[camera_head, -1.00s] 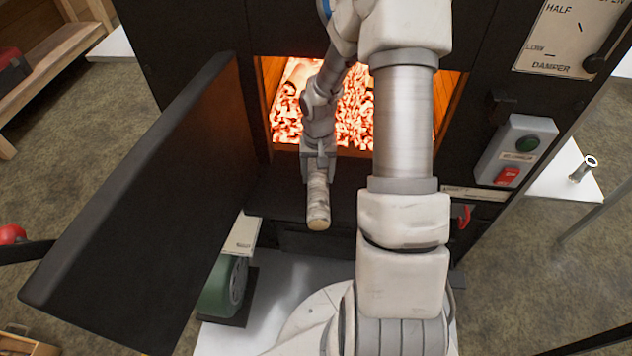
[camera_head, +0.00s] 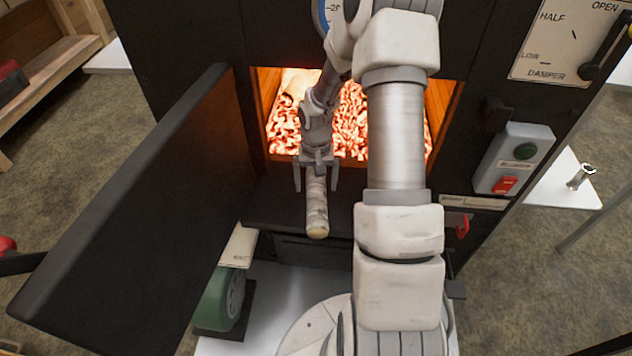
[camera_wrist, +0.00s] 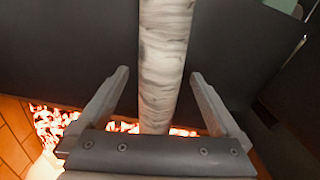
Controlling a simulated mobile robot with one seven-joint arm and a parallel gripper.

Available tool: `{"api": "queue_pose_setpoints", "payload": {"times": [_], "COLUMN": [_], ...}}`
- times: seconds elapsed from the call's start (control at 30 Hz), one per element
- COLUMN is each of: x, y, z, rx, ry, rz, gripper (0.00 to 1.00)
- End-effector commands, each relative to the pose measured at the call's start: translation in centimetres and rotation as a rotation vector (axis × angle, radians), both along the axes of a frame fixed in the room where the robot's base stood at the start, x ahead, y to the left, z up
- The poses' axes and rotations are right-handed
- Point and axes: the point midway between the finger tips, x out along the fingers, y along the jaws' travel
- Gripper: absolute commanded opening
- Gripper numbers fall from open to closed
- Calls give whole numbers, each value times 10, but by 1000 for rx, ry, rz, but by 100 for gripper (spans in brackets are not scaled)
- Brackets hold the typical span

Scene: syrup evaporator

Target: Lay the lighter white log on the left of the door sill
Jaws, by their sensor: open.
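The white log (camera_head: 317,209) has pale, streaked bark and a tan cut end that points toward me. It lies lengthwise, toward the left part of the dark door sill (camera_head: 268,205) in front of the firebox mouth. My gripper (camera_head: 316,180) is open, with one finger on each side of the log and a visible gap to both. In the wrist view the log (camera_wrist: 164,60) runs between the spread fingers of my gripper (camera_wrist: 155,98), touching neither. The log's far end is hidden behind the gripper body.
The firebox opening (camera_head: 355,120) glows with embers right behind the sill. The black firebox door (camera_head: 140,200) stands swung open on the left.

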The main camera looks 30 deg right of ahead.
Motion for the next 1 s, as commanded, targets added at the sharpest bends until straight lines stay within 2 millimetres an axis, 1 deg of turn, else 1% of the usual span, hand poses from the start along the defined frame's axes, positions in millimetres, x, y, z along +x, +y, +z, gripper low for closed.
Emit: {"api": "queue_pose_setpoints", "payload": {"times": [0.07, 0.17, 0.4, 0.53, 0.67, 0.87, 0.97, 1.0], "x": [0, 0, 0, 0, 0, 0, 0, -1], "y": [0, 0, 0, 0, 0, 0, 3, 5], "z": [0, 9, 50, 67, 75, 77, 88, 96], "rx": [0, -1, -1, -2, 0, -2, -13, -20], "ry": [1, 0, -3, -1, -1, -1, -10, -16], "rz": [0, 0, 0, 0, -1, 2, 14, 24], "gripper": [100, 100, 100, 100, 100, 100, 100, 100]}}
